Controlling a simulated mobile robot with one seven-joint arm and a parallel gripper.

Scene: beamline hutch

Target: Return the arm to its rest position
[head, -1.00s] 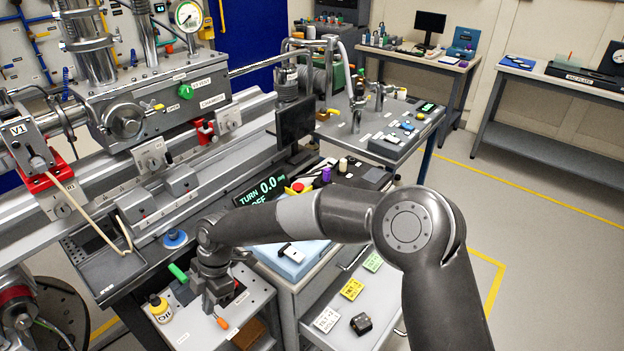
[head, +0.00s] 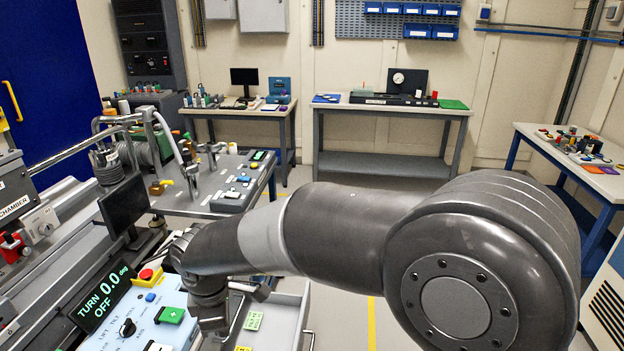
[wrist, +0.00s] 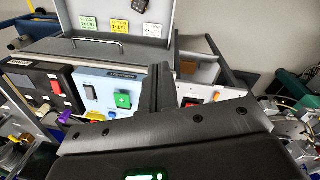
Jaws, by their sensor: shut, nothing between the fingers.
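My arm reaches across the lower half of the head view, bent at the elbow. My gripper (head: 214,328) hangs downward at the left end of the forearm, in front of the light blue control box (head: 150,312), and its tips are hard to see there. In the wrist view my gripper (wrist: 158,88) shows its fingers together with nothing between them. The control box (wrist: 100,88) also shows there, with a green switch and a dark switch. I cannot tell the exact gap between fingers and box.
A display reading TURN 0.0 deg OFF (head: 103,300) stands left of the control box. An open drawer (head: 290,312) with cards lies right of the gripper. A dark monitor (head: 125,208) stands behind. Benches line the far wall, with open floor before them.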

